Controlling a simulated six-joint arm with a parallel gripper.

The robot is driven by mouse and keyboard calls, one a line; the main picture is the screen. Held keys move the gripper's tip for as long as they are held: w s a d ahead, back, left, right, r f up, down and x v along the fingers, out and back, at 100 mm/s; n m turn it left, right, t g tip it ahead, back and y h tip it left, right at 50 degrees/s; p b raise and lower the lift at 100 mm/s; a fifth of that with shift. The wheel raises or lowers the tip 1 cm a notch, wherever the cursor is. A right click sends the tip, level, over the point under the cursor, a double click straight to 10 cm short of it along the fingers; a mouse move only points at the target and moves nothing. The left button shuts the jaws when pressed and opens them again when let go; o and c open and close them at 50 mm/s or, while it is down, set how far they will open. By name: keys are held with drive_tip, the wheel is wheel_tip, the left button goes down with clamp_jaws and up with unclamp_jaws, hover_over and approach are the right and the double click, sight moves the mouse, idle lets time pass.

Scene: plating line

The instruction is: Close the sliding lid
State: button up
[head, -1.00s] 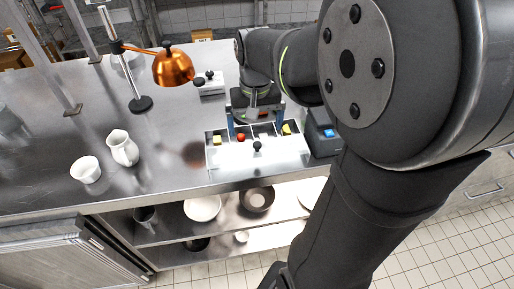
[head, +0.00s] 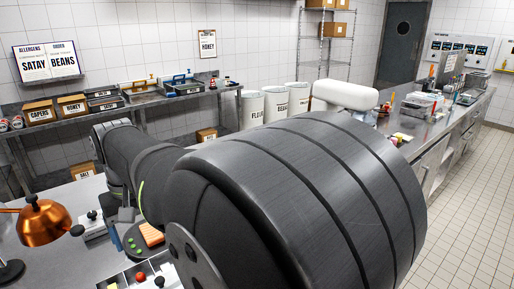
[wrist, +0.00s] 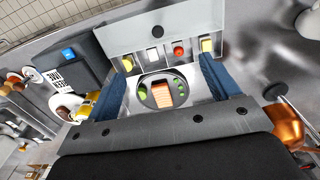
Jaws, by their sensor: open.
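A pale compartment box (wrist: 195,50) is at the top of the wrist view. Its sliding lid (wrist: 128,38) with a black knob (wrist: 157,31) lies back, leaving a row of compartments uncovered. These hold yellow pieces (wrist: 206,45), a red ball (wrist: 179,52) and a pale block. In the head view only the box's far part shows at the bottom edge, with the knob (head: 158,281). My gripper (wrist: 165,78) is open, its blue fingers apart, on the side of the box away from the knob. It touches nothing that I can make out.
A dark round plate with an orange slab (wrist: 165,93) and green pieces shows between my fingers. A copper lamp (head: 40,222) and a white knobbed box (head: 92,226) stand to the left in the head view.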

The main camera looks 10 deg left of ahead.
drive_tip(key=c, duration=0.3)
drive_tip(key=shift+s+f, duration=0.15)
drive_tip(key=shift+f, duration=0.05)
drive_tip(key=c, duration=0.4)
drive_tip(key=s+f+n+h, duration=0.2)
drive_tip(key=s+f, duration=0.1)
drive_tip(key=s+d+f+n+t, duration=0.1)
drive_tip(key=f, duration=0.1)
drive_tip(key=shift+s+f+h, duration=0.2)
drive_tip(key=shift+f+h, duration=0.05)
drive_tip(key=shift+h, duration=0.15)
clamp_jaws()
drive_tip(key=n+t+y, duration=0.8)
drive_tip(key=n+t, duration=0.6)
drive_tip(key=n, duration=1.3)
approach(159, 285)
drive_tip(key=shift+n, duration=0.3)
drive_tip(key=shift+x, duration=3.4)
